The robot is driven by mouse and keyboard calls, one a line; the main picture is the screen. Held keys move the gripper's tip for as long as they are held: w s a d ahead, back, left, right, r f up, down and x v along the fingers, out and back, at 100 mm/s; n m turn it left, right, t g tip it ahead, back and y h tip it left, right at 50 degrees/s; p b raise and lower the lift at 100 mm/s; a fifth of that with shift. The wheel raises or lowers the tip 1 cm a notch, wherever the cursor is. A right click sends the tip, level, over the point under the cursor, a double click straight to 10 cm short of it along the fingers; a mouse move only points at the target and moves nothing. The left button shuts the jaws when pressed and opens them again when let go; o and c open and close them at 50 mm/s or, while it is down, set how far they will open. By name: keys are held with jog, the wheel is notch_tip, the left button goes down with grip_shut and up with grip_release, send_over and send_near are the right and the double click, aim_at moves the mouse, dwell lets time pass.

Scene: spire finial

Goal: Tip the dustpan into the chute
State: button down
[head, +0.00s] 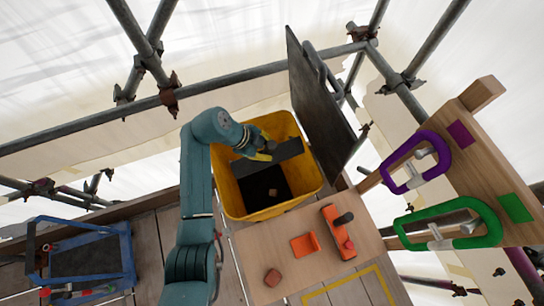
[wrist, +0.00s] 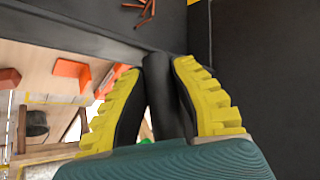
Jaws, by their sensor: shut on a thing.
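My gripper (head: 262,150) is shut on the black handle of the dustpan (head: 283,151), above the yellow chute (head: 229,190). In the wrist view, the yellow fingers (wrist: 160,95) clasp the dark handle (wrist: 160,105) from both sides. The dark pan (wrist: 70,25) spans the top left there, with a few reddish-brown strips (wrist: 146,10) near its top. In the head view, the chute has a yellow rim and a dark inside. A small brown piece (head: 272,192) shows within its outline; I cannot tell what it rests on. The pan's exact tilt is unclear.
A dark upright panel (head: 318,95) stands behind the chute. Purple (head: 405,181) and green (head: 485,212) clamps are at right. A blue caddy (head: 124,252) sits left.

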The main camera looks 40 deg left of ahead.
jog(key=a+b, duration=0.1)
jog(key=b, duration=0.1)
jog(key=w+a+h+b, duration=0.1)
jog(key=b, duration=0.2)
jog(key=w+a+g+h+b, duration=0.1)
jog(key=a+b, duration=0.1)
jog(key=shift+r+n, duration=0.3)
jog(key=shift+n, duration=0.1)
jog(key=shift+d, duration=0.1)
